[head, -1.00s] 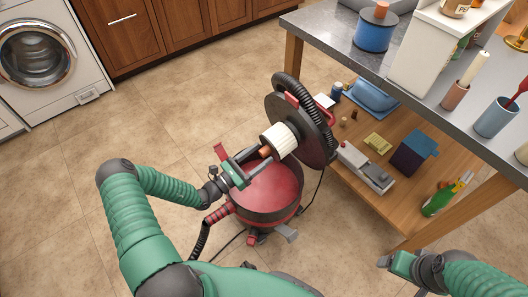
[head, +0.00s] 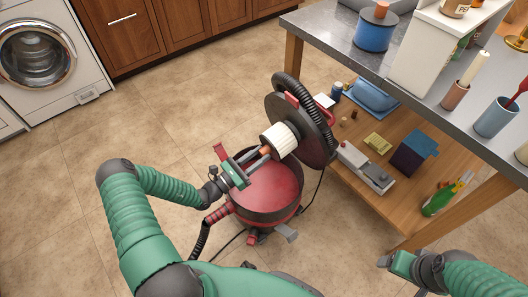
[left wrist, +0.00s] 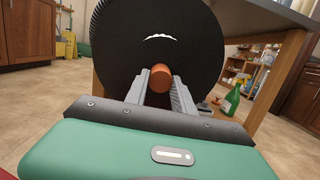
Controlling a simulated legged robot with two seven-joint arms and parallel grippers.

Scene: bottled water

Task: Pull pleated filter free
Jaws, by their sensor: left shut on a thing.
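The pleated filter (head: 281,138) is a white ribbed cylinder on the underside of the dark round lid (head: 318,147), which is tilted up at the back of the red canister (head: 268,188). An orange knob (head: 264,150) sticks out from the filter's near end. My left gripper (head: 261,153) is shut on this knob, above the open canister. In the left wrist view its two fingers flank the orange knob (left wrist: 161,78), before the black lid (left wrist: 120,40). Only a thin white arc of the filter shows there. My right gripper (head: 383,262) is at the lower right, away from the canister; its jaw opening is unclear.
A grey-topped table (head: 345,55) stands to the right, its wooden lower shelf (head: 365,190) close to the lid and holding several items. A black ribbed hose (head: 318,108) runs over the lid. The tiled floor to the left is open.

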